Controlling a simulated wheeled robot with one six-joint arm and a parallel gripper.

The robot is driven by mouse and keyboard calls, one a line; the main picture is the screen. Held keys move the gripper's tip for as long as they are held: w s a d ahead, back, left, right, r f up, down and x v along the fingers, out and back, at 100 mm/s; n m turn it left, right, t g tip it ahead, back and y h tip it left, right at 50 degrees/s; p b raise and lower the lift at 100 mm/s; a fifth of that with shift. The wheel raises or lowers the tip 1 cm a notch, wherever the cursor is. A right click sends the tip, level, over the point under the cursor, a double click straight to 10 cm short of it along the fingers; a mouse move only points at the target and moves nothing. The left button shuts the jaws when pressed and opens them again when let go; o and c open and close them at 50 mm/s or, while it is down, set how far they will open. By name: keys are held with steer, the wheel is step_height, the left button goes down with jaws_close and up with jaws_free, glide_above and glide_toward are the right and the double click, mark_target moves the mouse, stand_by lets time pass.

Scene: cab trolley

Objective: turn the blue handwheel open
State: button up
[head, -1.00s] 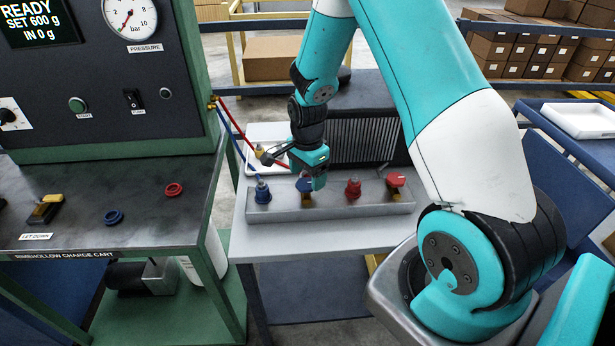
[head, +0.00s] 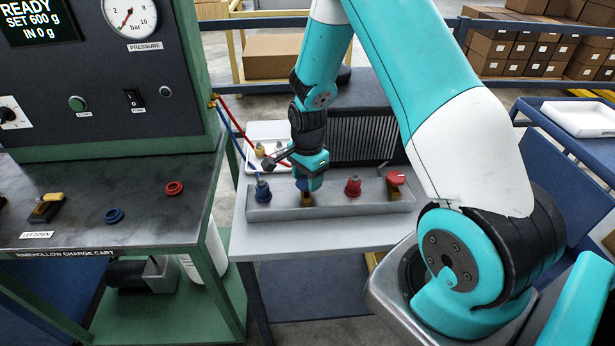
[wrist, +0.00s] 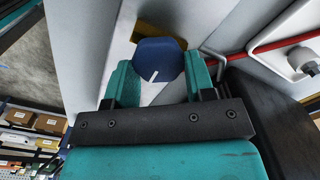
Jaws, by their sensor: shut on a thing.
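The blue handwheel (head: 302,186) is on a brass valve body (head: 307,200) on the grey manifold block (head: 330,206). My gripper (head: 309,183) points down at it and mostly covers it in the head view. In the wrist view the blue handwheel (wrist: 158,57) sits between the two teal fingers of my gripper (wrist: 161,72), which are shut on it. A white mark shows on the wheel's near edge. The brass body behind it is partly hidden.
On the block, a blue fitting (head: 262,189) with a hose stands left of the gripper. A red fitting (head: 353,187) and a red handwheel (head: 396,177) stand to the right. The green charge cart (head: 110,250) is left. The table front is clear.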

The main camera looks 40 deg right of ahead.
steer(key=n, duration=0.5)
steer(key=shift+w, duration=0.15)
steer(key=n, duration=0.4)
steer(key=shift+w+a+n, duration=0.1)
steer(key=shift+a+n, duration=0.05)
steer(key=shift+n, duration=0.15)
steer(key=n, duration=0.4)
steer(key=shift+a, duration=0.1)
steer(key=shift+a+n+b, duration=0.1)
steer(key=shift+n+b, duration=0.2)
steer(key=shift+n, duration=1.7)
steer(key=o, duration=0.9)
steer(key=shift+r, duration=0.1)
